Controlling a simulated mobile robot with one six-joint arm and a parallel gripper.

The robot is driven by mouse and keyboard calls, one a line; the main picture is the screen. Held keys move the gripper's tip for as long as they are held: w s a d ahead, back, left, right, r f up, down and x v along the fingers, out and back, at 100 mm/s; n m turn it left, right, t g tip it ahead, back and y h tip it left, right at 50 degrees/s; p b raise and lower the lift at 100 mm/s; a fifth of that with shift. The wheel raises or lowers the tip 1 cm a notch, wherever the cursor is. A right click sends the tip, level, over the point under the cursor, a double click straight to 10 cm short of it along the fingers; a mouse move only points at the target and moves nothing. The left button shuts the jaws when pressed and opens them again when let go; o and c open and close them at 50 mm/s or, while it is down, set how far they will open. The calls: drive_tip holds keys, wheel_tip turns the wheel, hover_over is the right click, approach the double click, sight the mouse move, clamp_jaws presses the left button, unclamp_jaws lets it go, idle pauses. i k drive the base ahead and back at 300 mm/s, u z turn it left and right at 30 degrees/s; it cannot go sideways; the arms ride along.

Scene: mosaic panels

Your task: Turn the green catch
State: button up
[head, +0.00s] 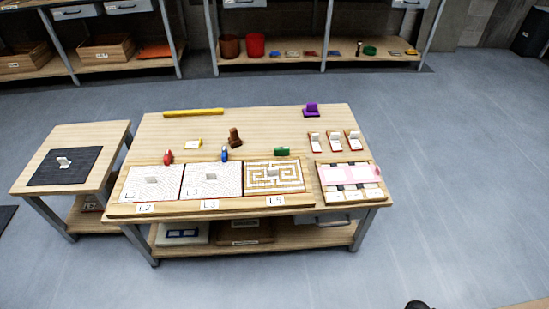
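The green catch (282,152) is a small green block on the wooden table, at the back edge of the right-hand mosaic panel (290,185) marked L5. That panel has a tan and white maze pattern and a small pale upright piece near its middle. A blue catch (225,154) and a red catch (168,157) stand behind the two whiter panels to the left. How the green catch is turned is too small to tell. My gripper is not in view.
On the table (265,122) are a yellow bar (194,112), a brown piece (235,138), a purple piece (311,110), several small white-topped blocks and a pink-topped tray (347,174). A side table (116,138) stands left. The floor to the right is clear.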

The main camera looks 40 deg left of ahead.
sight(283, 150)
drive_tip(key=z, duration=0.35)
drive_tip(key=k, duration=0.35)
drive_tip(key=u, duration=1.65)
drive_tip(key=i, duration=1)
drive_tip(key=u, duration=0.15)
drive_tip(key=k, duration=0.45)
